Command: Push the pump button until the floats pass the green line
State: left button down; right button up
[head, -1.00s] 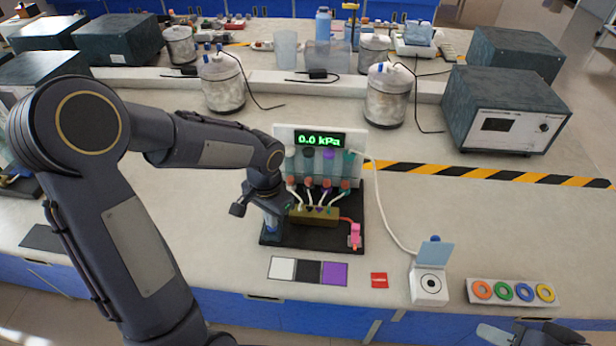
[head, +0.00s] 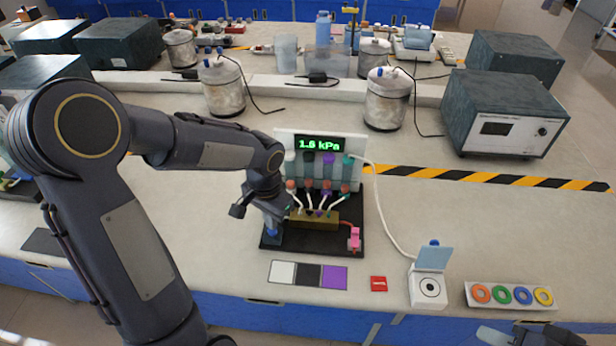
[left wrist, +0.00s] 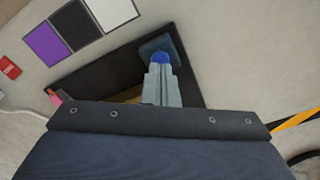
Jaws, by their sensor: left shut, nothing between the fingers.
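The pump rig stands on a black base (head: 313,246). Its green display (head: 320,144) reads 1.6 kPa. Below it are several tubes with orange-red pieces (head: 326,186) low down; I cannot make out the green line or tell the floats apart. The blue pump button (left wrist: 160,58) sits on a dark block at the base's left end. My left gripper (left wrist: 161,72) is shut and empty, its fingertips at the button and seemingly touching it; in the head view it largely covers the button. My right gripper (head: 520,335) shows only partly at the bottom right edge.
White, black and purple squares (head: 308,274) and a red tag (head: 379,284) lie in front of the rig. A white box with a raised lid (head: 429,290) and a tray of coloured rings (head: 511,295) are to the right. A white hose runs to the box.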

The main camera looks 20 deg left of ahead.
pick_arm(q)
jog(key=shift+f, duration=0.15)
jog(key=shift+f+b, duration=0.95)
jog(key=shift+f, duration=0.05)
jog(key=shift+r+p, duration=0.9)
jog(key=shift+r, duration=0.2)
jog(key=shift+f, duration=0.1)
jog(key=shift+f+b, duration=1)
jog(key=shift+f, duration=0.05)
jog(key=shift+r, duration=0.1)
jog(key=shift+r+p, duration=0.95)
jog(key=shift+r, duration=0.15)
